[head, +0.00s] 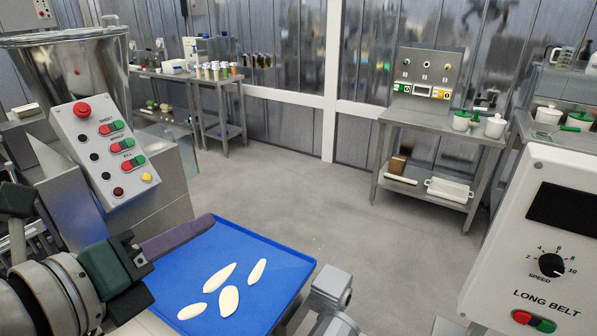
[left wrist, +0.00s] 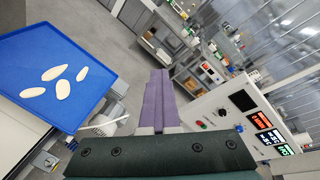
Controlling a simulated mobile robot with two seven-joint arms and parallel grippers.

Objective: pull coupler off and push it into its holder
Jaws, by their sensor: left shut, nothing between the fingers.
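My left gripper (head: 208,221) comes in from the left in the head view, its purple fingers closed together with nothing between them. Its fingers lie over the left part of the blue tray in that view. In the left wrist view the closed fingers (left wrist: 160,75) point up the middle, with the tray to their left. I cannot make out a coupler or its holder for certain in either view. A light grey metal part (head: 333,298) stands at the bottom of the head view, right of the tray; I cannot tell what it is. My right gripper is not seen.
The blue tray (head: 262,303) holds several pale oval pieces. A control box (head: 92,140) with buttons stands left, below a steel hopper (head: 75,75). A white LONG BELT panel (head: 550,225) stands right. A steel table (head: 440,125) stands behind open floor.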

